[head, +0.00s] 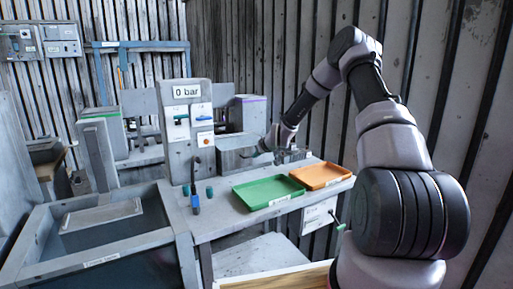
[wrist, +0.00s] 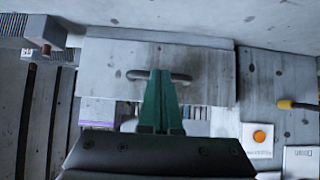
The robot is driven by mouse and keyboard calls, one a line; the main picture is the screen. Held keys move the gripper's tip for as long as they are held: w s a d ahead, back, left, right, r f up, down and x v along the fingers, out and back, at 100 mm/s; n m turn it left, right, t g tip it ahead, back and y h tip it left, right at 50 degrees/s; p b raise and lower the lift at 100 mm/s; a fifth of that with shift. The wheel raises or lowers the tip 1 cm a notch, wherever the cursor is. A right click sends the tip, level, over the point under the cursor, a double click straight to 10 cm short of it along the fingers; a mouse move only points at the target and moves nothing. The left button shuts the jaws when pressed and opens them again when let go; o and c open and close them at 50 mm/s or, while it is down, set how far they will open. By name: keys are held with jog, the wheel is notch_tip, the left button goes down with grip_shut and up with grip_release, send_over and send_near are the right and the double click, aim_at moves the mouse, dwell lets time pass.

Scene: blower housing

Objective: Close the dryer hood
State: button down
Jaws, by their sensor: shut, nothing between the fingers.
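A pale grey panel with a dark bar handle (wrist: 182,77), which looks like the dryer hood (wrist: 212,72), fills the middle of the wrist view. Beyond its lower edge, background shows through a gap, so the panel seems to stand open; how far I cannot tell. My gripper (wrist: 160,72) has its green fingers shut together and empty. The fingertips overlap the middle of the handle in the picture; whether they touch it I cannot tell. In the head view, my gripper is small, beside the grey machine right of the gauge panel (head: 187,146), and the hood is hard to make out there.
A green tray (head: 268,192) and an orange tray (head: 320,176) lie on the bench right of the gauge panel. A blue-and-black lever (head: 196,200) stands in front of the panel. An orange button (wrist: 259,137) and a yellow knob (wrist: 286,104) show at the wrist view's right.

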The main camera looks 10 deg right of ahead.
jog(key=shift+w+f, duration=0.1)
jog(key=shift+f, duration=0.8)
